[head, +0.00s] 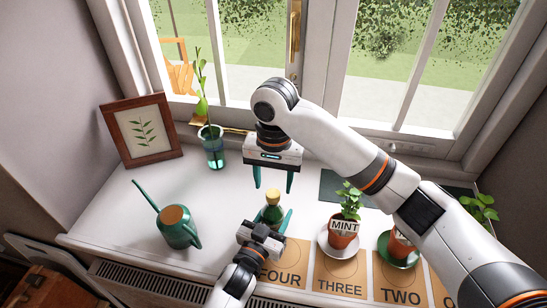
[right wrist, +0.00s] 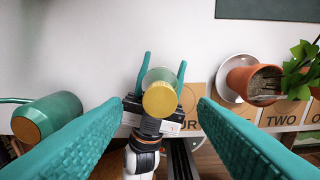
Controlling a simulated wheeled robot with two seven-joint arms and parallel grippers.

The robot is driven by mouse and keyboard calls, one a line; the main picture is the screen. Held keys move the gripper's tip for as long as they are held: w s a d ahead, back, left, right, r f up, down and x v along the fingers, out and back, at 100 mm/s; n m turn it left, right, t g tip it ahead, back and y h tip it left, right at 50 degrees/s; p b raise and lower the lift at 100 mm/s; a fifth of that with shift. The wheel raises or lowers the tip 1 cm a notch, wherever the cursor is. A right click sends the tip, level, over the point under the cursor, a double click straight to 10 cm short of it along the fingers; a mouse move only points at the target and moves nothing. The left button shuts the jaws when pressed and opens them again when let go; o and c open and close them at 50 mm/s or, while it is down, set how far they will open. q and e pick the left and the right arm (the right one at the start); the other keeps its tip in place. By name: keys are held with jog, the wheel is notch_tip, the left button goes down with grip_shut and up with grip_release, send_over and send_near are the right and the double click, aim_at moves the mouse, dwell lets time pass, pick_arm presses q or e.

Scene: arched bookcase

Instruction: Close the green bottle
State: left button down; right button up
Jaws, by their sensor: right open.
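The green bottle (head: 273,214) stands upright toward the front of the white sill, with a gold cap (head: 273,196) on its top. In the right wrist view the cap (right wrist: 160,99) is a round gold disc seen from above, over the bottle's pale glass (right wrist: 158,74). How firmly it sits cannot be told. My left gripper (head: 268,216) comes from the front, its teal fingers on both sides of the bottle, apparently touching it. My right gripper (head: 273,186) points down above the bottle, open and empty. Its fingers flank the cap with gaps.
A green watering can (head: 178,227) stands to the left. A glass with a plant cutting (head: 212,150) and a framed leaf print (head: 142,130) are behind. The mint pot (head: 343,235) and another potted plant are on the right, near numbered cards (head: 340,268).

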notch_tip(320, 180, up, 9)
jog(key=shift+w, duration=0.2)
jog(key=shift+r, duration=0.1)
pick_arm(q)
jog(key=c, duration=0.6)
grip_release()
jog(key=v, duration=1.2)
